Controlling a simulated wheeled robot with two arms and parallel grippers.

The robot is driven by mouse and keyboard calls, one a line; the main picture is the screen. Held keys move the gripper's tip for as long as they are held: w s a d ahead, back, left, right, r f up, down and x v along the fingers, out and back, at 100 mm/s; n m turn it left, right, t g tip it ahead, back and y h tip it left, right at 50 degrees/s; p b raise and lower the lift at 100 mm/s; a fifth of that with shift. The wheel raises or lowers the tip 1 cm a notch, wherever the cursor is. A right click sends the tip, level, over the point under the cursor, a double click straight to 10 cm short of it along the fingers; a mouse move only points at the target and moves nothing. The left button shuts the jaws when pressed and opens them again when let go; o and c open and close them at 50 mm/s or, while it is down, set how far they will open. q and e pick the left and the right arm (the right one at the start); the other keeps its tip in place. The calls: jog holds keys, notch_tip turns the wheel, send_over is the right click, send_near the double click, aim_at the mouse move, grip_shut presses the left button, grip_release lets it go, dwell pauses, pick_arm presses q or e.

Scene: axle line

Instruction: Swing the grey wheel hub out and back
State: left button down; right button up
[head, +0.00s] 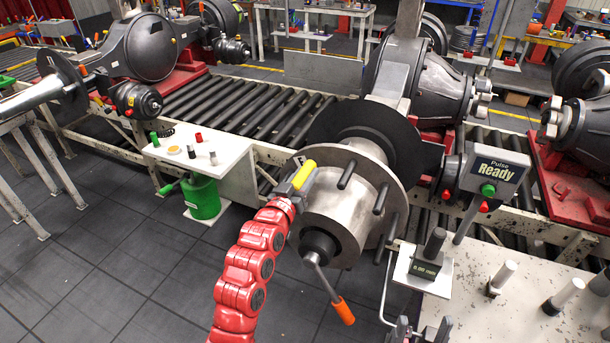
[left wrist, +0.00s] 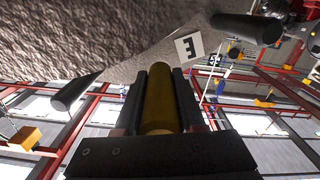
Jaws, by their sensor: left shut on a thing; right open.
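The grey wheel hub (head: 330,212), a flanged barrel with dark studs, is at the centre of the head view, in front of a black disc (head: 405,150) on the axle. Its grey face and dark studs also show in the left wrist view (left wrist: 95,35). My left gripper (head: 300,178) is shut on a yellow peg (head: 304,175) at the flange's left edge; the yellow peg lies between its fingers in the left wrist view (left wrist: 158,110). My right gripper (head: 420,331) is open and empty at the bottom edge, only its fingertips showing.
An orange-handled tool (head: 343,311) sticks out at the hub's dark centre end. A "Pulse Ready" box (head: 493,172) and a gauge showing 0.00 mm (head: 424,269) stand to the right. A white table (head: 480,310) holds grey pins. Open floor lies left.

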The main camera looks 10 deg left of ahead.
aim_at(344, 195)
dwell(0.5)
pick_arm(q)
jog(key=d+m+b, duration=0.1)
jog(key=b, duration=0.2)
jog(key=shift+s, duration=0.15)
jog(key=d+m+b, duration=0.1)
jog(key=b, duration=0.1)
jog(key=s+d+m+b, duration=0.1)
jog(key=d+b, duration=0.1)
jog(key=d+r+m+b, duration=0.1)
jog(key=d+b, duration=0.1)
jog(key=shift+s+d+r+m, duration=0.1)
jog(key=shift+s+m, duration=0.2)
jog(key=shift+s, duration=0.05)
jog(key=shift+s+d+r+m+b, duration=0.1)
jog(key=shift+d+r+m+b, duration=0.1)
jog(key=shift+d+m+b, duration=0.35)
jog(key=shift+a, duration=0.1)
jog(key=c, duration=0.5)
grip_release()
jog(key=shift+s, duration=0.1)
